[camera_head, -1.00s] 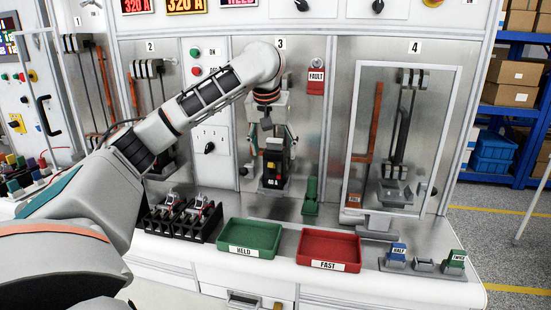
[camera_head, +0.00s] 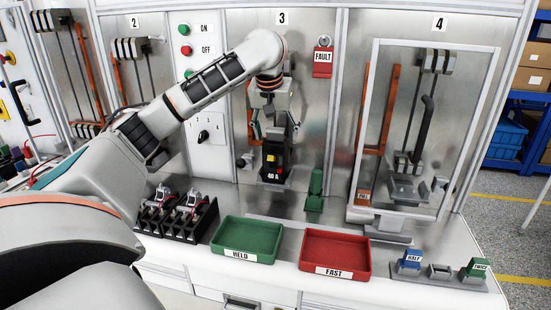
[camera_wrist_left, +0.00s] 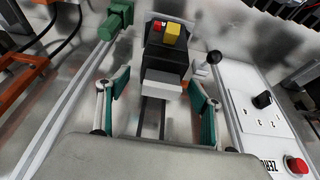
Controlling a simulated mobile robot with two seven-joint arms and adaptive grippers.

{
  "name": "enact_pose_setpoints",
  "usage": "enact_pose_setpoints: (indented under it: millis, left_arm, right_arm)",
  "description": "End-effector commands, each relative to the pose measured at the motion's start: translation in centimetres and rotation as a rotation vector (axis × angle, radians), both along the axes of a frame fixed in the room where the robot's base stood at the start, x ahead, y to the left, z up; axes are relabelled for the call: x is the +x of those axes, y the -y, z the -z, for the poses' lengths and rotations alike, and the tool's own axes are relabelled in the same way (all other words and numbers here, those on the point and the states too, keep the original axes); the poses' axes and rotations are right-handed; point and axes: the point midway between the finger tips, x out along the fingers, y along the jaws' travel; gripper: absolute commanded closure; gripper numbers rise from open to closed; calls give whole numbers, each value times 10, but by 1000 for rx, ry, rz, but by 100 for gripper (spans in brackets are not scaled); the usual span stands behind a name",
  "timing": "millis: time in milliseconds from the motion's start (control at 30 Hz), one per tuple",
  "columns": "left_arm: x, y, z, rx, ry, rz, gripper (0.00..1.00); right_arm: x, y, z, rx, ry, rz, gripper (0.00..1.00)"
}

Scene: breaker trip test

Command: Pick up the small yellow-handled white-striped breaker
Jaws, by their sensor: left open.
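A black breaker (camera_head: 273,168) with a yellow handle, a red part and a "40 A" label stands upright at bay 3. In the left wrist view the breaker (camera_wrist_left: 168,60) shows its yellow and red parts at the far end and a pale grey block nearer me. A white stripe is too small to make out. My left gripper (camera_head: 275,131) is open above and around the breaker's upper part in the head view. In the left wrist view its teal-padded fingers (camera_wrist_left: 158,100) stand apart on either side, with no visible contact. My right gripper is not in view.
A black rack (camera_head: 178,222) with small devices stands left of the green HELD tray (camera_head: 247,240) and red FAST tray (camera_head: 335,254). A green block (camera_head: 315,190) stands right of the breaker. A framed clear door (camera_head: 440,45) is at bay 4. The trays look empty.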

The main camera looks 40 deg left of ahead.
Motion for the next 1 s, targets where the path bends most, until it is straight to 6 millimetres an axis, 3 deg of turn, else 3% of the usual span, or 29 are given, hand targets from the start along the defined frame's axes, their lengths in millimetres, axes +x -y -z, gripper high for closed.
enact_pose_setpoints:
  millis: [333,667,900,1000]
  left_arm:
    - [13,-9,39,-3,-2,-2,35]
    - [15,-10,44,0,0,-1,35]
    - [15,-11,44,0,0,-1,93]
    - [15,-11,43,-1,3,-1,93]
  right_arm:
    - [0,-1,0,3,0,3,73]
    - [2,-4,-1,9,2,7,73]
    - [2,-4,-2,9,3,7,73]
    - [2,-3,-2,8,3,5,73]
